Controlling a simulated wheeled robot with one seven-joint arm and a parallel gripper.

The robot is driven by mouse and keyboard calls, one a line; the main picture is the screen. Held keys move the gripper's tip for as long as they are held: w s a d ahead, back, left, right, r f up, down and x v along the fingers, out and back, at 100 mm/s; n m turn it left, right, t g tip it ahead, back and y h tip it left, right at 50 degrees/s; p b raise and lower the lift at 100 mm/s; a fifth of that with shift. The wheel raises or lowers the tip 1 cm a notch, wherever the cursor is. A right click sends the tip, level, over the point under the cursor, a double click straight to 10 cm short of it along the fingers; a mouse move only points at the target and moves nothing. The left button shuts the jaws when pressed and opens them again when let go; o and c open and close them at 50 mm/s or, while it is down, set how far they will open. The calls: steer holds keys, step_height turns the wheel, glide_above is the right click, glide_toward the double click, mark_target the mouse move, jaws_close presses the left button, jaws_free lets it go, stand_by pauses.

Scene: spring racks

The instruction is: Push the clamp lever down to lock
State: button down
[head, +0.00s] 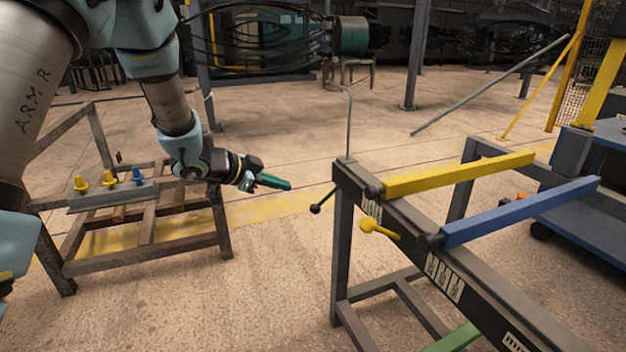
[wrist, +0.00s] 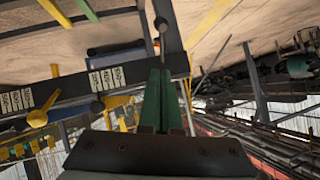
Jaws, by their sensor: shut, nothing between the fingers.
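A yellow bar (head: 460,174) and a blue bar (head: 520,212) extend right from the beam. A thin bent rod (head: 349,120) rises at its end. A low metal frame (head: 150,225) with yellow and blue pieces stands left. Open floor lies between frame and rack.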

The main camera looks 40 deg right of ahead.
glide_toward(316, 206)
steer(key=s+d+f, duration=0.1)
steer(key=d, duration=0.4)
steer(key=shift+w+d+f+b, duration=0.15)
steer(key=shift+d+f+b, duration=0.25)
steer(key=shift+f, duration=0.5)
steer(key=shift+w+d+f+b, duration=0.1)
steer(key=shift+d+f+b, duration=0.1)
steer(key=shift+f+b, duration=0.5)
steer(key=shift+r+p, duration=0.1)
steer(key=shift+p, duration=0.25)
